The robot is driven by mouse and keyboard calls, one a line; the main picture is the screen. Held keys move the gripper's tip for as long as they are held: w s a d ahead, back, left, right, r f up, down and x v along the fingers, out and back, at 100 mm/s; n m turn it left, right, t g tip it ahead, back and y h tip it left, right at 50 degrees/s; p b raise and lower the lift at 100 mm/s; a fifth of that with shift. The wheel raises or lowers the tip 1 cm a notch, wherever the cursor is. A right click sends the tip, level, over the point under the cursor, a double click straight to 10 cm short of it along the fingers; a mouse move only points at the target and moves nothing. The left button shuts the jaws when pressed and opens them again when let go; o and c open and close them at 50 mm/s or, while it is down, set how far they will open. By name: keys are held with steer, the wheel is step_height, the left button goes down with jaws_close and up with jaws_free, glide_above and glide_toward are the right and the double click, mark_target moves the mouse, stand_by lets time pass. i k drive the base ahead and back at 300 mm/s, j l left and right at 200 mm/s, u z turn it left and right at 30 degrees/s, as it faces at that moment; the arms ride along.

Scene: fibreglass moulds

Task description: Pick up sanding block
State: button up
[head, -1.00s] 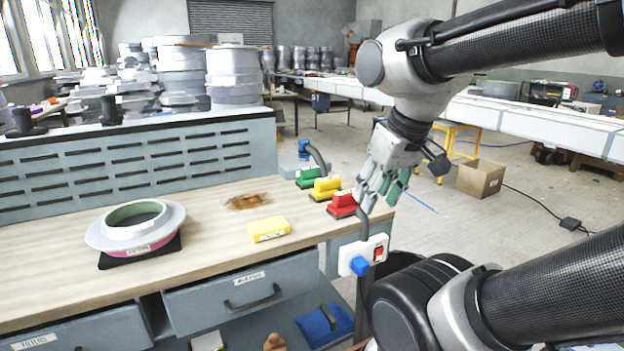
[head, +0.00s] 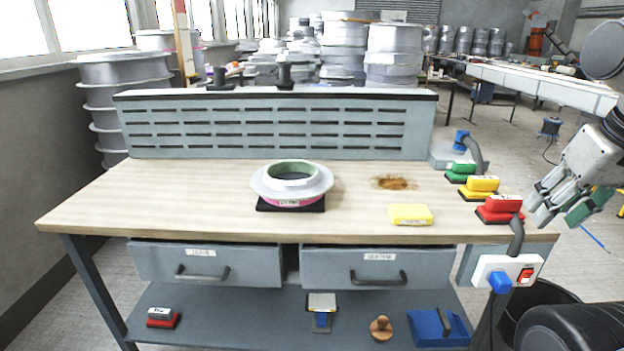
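Three block-shaped pieces with coloured tops and dark bases stand in a row at the bench's right end: green (head: 461,170), yellow (head: 482,185) and red (head: 502,205). A plain yellow block (head: 410,214) with a small label lies near the front edge, left of the red one. A smaller red and white block (head: 162,316) lies on the lower shelf at left. The frames do not show which is meant as the sanding block. My gripper (head: 566,206) is at the right, beside the red block in the picture.
A ring-shaped mould (head: 291,181) sits on a black pad mid-bench. A brown stain (head: 394,183) marks the bench top (head: 170,200). A power strip (head: 507,271) hangs at the front right corner. The bench's left half is clear. A slotted panel (head: 270,125) closes the back.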

mark_target(460, 173)
steer(key=i+l, duration=0.2)
steer(key=l, duration=0.15)
steer(key=i+l, duration=0.15)
steer(key=l, duration=0.25)
steer(key=i+l, duration=0.2)
steer(key=l, duration=0.15)
steer(key=i+l, duration=0.2)
steer(key=l, duration=0.2)
